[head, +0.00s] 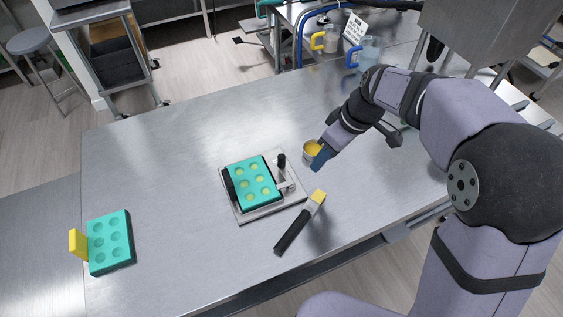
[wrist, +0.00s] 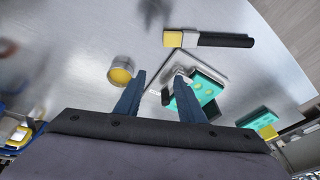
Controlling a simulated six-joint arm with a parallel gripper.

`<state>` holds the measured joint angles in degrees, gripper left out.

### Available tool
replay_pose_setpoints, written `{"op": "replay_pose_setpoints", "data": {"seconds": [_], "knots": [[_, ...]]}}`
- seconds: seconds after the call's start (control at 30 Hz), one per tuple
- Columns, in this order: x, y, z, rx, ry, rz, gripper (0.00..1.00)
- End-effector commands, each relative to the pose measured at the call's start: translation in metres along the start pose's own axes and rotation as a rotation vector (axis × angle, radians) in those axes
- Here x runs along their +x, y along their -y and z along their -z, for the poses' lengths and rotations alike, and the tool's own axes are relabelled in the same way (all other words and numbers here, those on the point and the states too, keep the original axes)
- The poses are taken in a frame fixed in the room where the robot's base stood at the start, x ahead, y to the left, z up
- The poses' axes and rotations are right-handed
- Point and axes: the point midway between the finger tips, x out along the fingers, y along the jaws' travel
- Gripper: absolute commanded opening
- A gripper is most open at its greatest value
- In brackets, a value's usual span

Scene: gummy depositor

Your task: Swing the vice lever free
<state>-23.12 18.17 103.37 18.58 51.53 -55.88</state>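The vice (head: 243,213) is a flat metal plate with a teal mould (head: 241,176) seated in it, its cavities holding yellow-green fill. The vice lever (head: 281,160), with an upright black knob, stands at the plate's right side. In the wrist view the vice plate (wrist: 200,58) and teal mould (wrist: 212,83) show partly behind my right finger. My gripper (head: 318,164) is to the right of the lever, apart from it, close to a small metal cup (head: 307,157). In the wrist view my gripper (wrist: 160,76) has its two blue fingers apart with nothing between them.
The metal cup with yellow contents (wrist: 121,71) lies left of my fingers in the wrist view. A scraper with yellow head and black handle (head: 299,223) lies in front of the vice. Another teal mould with a yellow tab (head: 110,242) is far left. The table (head: 165,160) between is clear.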

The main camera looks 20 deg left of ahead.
Motion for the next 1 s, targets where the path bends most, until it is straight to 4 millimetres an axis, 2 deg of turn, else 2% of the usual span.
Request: {"op": "replay_pose_setpoints", "data": {"seconds": [0.03, 0.1, 0.2, 0.3, 0.57, 1.0], "knots": [[0.013, 0.004, 0.021, -0.092, -0.021, 0.015, 0.36], [0.019, 0.01, 0.045, -0.197, -0.048, 0.031, 0.36], [0.025, 0.017, 0.068, -0.302, -0.077, 0.044, 0.36], [0.028, 0.022, 0.079, -0.358, -0.091, 0.052, 0.36], [0.031, 0.024, 0.084, -0.376, -0.096, 0.054, 0.36], [0.081, 0.027, 0.087, -0.373, -0.093, 0.055, 0.36]]}}
